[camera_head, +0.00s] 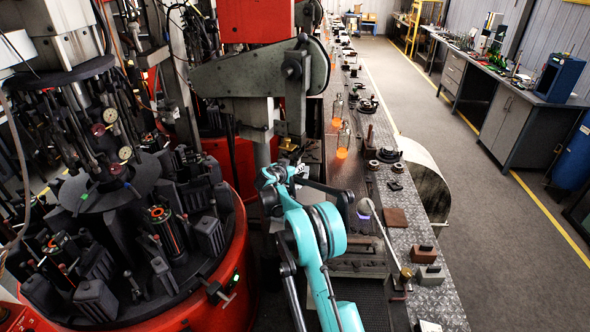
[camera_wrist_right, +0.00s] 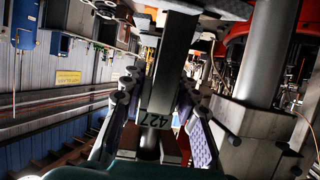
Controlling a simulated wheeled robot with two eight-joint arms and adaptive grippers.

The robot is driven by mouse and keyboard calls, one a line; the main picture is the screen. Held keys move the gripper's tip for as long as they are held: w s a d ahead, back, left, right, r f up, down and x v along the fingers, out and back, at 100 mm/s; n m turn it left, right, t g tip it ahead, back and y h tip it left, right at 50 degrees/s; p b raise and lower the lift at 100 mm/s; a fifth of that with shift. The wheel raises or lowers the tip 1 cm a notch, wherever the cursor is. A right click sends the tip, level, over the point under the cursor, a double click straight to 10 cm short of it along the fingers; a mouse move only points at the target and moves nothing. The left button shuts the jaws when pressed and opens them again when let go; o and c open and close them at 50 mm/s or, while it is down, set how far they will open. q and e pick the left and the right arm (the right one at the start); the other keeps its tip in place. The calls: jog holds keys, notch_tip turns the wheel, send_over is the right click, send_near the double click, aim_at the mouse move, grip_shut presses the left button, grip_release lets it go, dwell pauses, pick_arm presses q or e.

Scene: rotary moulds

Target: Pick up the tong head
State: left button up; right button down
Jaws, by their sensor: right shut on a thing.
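My right gripper (camera_head: 338,200) is at the end of my teal arm, beside the red machine and over the near part of the metal bench. In the right wrist view my right gripper's two fingers (camera_wrist_right: 157,115) stand on either side of a dark grey metal bar, the tong head (camera_wrist_right: 168,72). The gripper is shut on it. The bar runs from between the fingers to the top of that view. In the head view the tong head is hard to tell from the dark gripper parts. My left gripper is not in view.
A rotary mould machine (camera_head: 215,312) with a red base fills the left. The long patterned metal bench (camera_head: 440,300) holds a thin rod with a pale round end (camera_head: 366,207), small blocks (camera_head: 424,253) and orange-based bottles (camera_head: 342,140). The grey floor (camera_head: 480,230) to the right is clear.

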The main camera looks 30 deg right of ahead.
jog(key=s+a+b, duration=0.1)
jog(key=s+a, duration=1)
jog(key=a, duration=0.3)
jog(key=shift+s+b, duration=0.2)
jog(key=shift+b, duration=0.2)
jog(key=shift+a, duration=0.15)
jog(key=s+a+b, duration=0.2)
jog(key=s+a, duration=0.4)
jog(key=a, duration=0.1)
jog(key=shift+a, duration=0.3)
dwell(1.2)
jog(key=shift+s, duration=0.1)
